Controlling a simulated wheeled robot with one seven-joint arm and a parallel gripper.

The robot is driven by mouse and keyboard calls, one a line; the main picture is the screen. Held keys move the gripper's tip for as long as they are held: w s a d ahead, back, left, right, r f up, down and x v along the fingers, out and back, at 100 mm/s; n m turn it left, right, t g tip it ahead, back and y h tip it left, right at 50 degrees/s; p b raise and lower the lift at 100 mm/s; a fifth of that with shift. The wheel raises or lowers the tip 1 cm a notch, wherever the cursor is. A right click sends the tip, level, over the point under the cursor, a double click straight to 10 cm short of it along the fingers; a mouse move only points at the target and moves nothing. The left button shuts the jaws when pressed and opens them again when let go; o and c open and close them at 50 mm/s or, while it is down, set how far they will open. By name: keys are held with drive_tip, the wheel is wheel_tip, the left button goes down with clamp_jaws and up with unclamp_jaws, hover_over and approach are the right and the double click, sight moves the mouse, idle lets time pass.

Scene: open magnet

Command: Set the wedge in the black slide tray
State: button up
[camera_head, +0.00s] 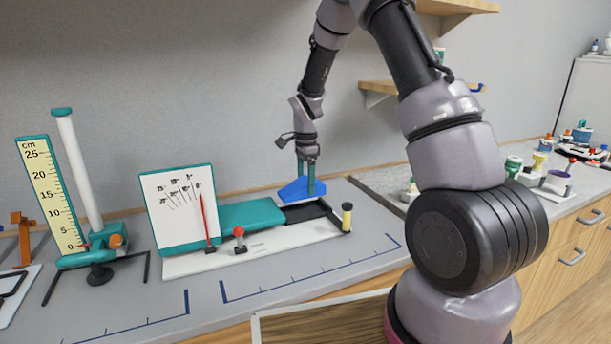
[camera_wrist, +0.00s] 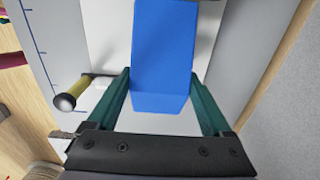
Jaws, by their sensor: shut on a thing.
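The wedge (camera_head: 296,191) is a blue sloped block. My gripper (camera_head: 307,180) is shut on it, with teal fingers on either side. In the wrist view the wedge (camera_wrist: 162,50) lies between the two fingers. The black slide tray (camera_head: 306,213) sits at the right end of the white base, beside the teal block. The wedge is over the tray's back part and covers some of it; I cannot tell whether they touch. The tray cannot be made out in the wrist view.
A teal block (camera_head: 248,215), a white dial panel (camera_head: 180,207) with a red needle and a red-topped knob (camera_head: 239,234) stand left of the tray. A yellow-and-black post (camera_head: 347,217) stands close on its right. A ruler stand (camera_head: 50,195) is farther left. The front counter is clear.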

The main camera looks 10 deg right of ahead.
drive_tip(key=shift+f, duration=2.9)
drive_tip(key=shift+f, duration=0.15)
drive_tip(key=o, duration=1.3)
drive_tip(key=shift+c, duration=0.2)
wheel_tip(320, 180, up, 11)
drive_tip(key=shift+f, duration=0.1)
